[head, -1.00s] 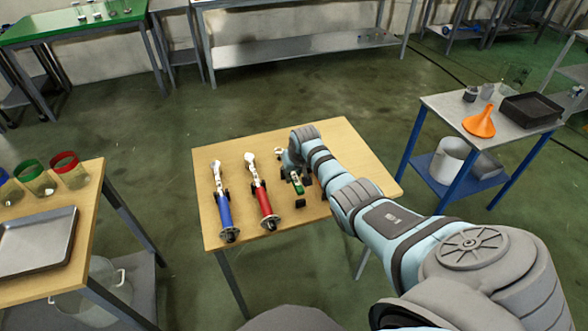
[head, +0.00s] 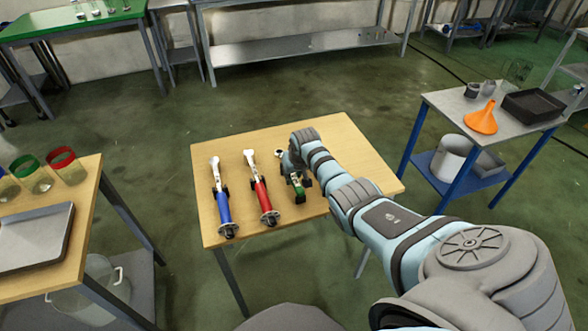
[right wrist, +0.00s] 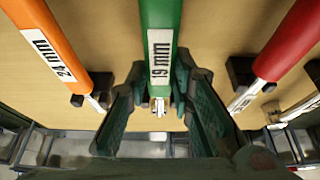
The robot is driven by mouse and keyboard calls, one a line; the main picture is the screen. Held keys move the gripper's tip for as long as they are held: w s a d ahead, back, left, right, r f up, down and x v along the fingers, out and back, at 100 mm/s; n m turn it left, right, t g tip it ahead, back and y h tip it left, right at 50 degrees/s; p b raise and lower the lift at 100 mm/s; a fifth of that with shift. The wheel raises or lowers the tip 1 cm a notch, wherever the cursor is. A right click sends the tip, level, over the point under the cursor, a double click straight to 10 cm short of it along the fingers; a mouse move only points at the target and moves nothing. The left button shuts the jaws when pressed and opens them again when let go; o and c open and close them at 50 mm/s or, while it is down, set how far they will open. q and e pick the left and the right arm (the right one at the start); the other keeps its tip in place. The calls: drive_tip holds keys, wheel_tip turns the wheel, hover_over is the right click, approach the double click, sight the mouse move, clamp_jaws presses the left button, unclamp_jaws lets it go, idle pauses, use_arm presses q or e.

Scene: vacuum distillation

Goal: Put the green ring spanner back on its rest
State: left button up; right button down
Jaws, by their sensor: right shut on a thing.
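The green ring spanner (head: 300,194) is at the wooden table, to the right of the red spanner. My right gripper (head: 296,176) is shut on it, and its pale ring head shows past the gripper. In the right wrist view the green handle (right wrist: 161,40), labelled 19 mm, runs between the two fingers of the gripper (right wrist: 163,90). The spanner's own rest is mostly hidden by the gripper, and I cannot tell whether the spanner touches it. My left gripper is not in view.
The red spanner (head: 263,194) and blue spanner (head: 222,204) lie on black rests to the left. An orange spanner (right wrist: 45,45), labelled 24 mm, lies close on the other side. The wooden table (head: 240,143) is bare along its back edge.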

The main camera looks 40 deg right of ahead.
drive_tip(key=shift+f, duration=0.3)
drive_tip(key=c, duration=1.3)
unclamp_jaws()
drive_tip(key=v, duration=1.2)
drive_tip(key=shift+a, duration=0.1)
